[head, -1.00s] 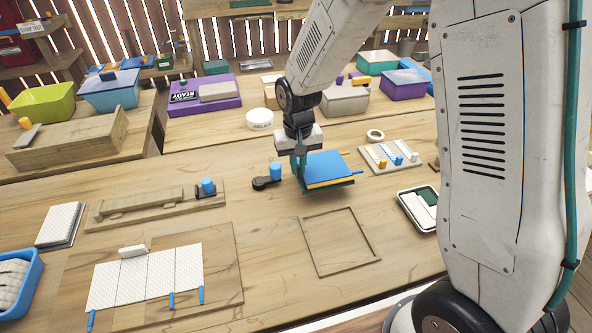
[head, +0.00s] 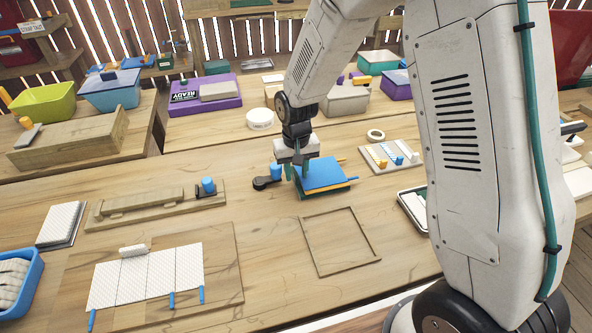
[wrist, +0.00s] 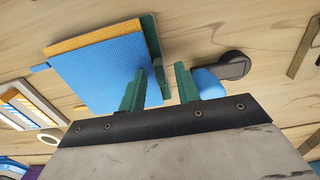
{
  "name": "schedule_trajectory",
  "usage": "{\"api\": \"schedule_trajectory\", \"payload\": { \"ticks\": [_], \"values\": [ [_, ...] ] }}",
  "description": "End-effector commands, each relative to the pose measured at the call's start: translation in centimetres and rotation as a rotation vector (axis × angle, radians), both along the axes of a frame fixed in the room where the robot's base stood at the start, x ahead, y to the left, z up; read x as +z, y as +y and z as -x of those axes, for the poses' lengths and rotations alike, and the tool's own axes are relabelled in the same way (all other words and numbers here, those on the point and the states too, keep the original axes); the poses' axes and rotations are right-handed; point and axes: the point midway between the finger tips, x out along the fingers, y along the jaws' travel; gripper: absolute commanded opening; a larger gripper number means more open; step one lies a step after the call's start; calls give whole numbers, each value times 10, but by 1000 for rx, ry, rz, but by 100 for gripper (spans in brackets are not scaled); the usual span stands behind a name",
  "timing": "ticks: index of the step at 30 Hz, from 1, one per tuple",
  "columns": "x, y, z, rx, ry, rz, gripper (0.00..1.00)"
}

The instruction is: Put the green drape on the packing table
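A folded stack (head: 324,172) with a blue sheet on top, an orange layer below and a green layer (head: 335,190) at the bottom lies on the wooden table (head: 270,290). In the wrist view, the green layer (wrist: 151,36) shows along the stack's edge, with a small green tab (wrist: 159,75). Which piece is the drape is not certain. My gripper (head: 297,174) is at the stack's left edge. In the wrist view, its two green fingers (wrist: 160,75) are apart; one overlaps the blue sheet, with the tab between them and gaps showing.
A square outlined area (head: 340,240) is empty in front of the stack. A black piece with a blue knob (head: 277,172) stands close to my gripper's left. A white pegged board (head: 390,156) and a tray (head: 412,210) are to the right.

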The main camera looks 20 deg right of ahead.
Motion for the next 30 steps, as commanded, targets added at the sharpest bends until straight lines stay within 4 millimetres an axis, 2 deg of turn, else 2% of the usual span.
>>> {"api": "schedule_trajectory", "payload": {
  "ticks": [5, 8, 11, 21, 25, 30],
  "values": [
    [1, 0, 0, 0, 0, 0, 32],
    [9, 0, 0, 0, -2, 0, 32],
    [24, 0, -1, 0, -4, -1, 32],
    [95, 0, 0, 0, -3, 0, 32],
    [112, 1, 0, 0, 0, 1, 32],
    [122, 0, 0, 0, 1, 1, 32]
  ]
}}
